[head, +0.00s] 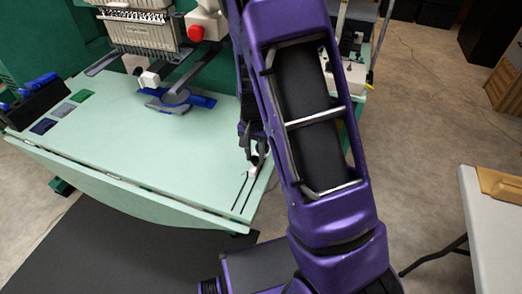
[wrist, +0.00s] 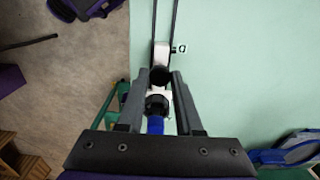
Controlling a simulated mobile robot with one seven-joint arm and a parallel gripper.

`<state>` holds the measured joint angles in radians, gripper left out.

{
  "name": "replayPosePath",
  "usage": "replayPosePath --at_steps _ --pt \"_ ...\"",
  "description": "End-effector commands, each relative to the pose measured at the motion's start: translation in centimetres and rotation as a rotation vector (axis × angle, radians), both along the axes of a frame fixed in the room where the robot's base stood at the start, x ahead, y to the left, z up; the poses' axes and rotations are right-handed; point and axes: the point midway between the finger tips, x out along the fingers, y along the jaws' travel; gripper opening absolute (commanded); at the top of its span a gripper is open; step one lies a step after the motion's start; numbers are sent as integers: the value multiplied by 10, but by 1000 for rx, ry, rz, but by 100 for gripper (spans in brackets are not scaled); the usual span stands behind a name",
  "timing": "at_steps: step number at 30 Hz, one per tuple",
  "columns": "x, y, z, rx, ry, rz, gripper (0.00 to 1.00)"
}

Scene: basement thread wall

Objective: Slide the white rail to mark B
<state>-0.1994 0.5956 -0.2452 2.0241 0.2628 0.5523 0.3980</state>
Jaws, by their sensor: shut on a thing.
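The white rail (wrist: 161,54) sits on the pale green table at the near end of two thin dark slots. In the head view it is a small white piece (head: 252,173) near the table's right edge, partly covered. My gripper (wrist: 160,78) is shut on the rail's dark upright part, with one finger on each side. In the head view my gripper (head: 255,157) is low over the table. A small dark printed mark (wrist: 181,48) lies right beside the rail in the wrist view; its letter is too small to read.
A blue-and-grey hoop (head: 174,98) and the machine head with a red knob (head: 196,33) stand farther back. Coloured swatches (head: 62,109) and a dark bin (head: 40,100) lie at the left. The table top between is clear.

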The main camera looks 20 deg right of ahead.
Motion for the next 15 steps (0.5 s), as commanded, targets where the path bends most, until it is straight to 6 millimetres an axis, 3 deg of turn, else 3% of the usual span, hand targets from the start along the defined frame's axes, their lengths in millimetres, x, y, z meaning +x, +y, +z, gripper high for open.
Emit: replayPosePath --at_steps 15 --pt "14 -10 0 -1 -3 -1 0"
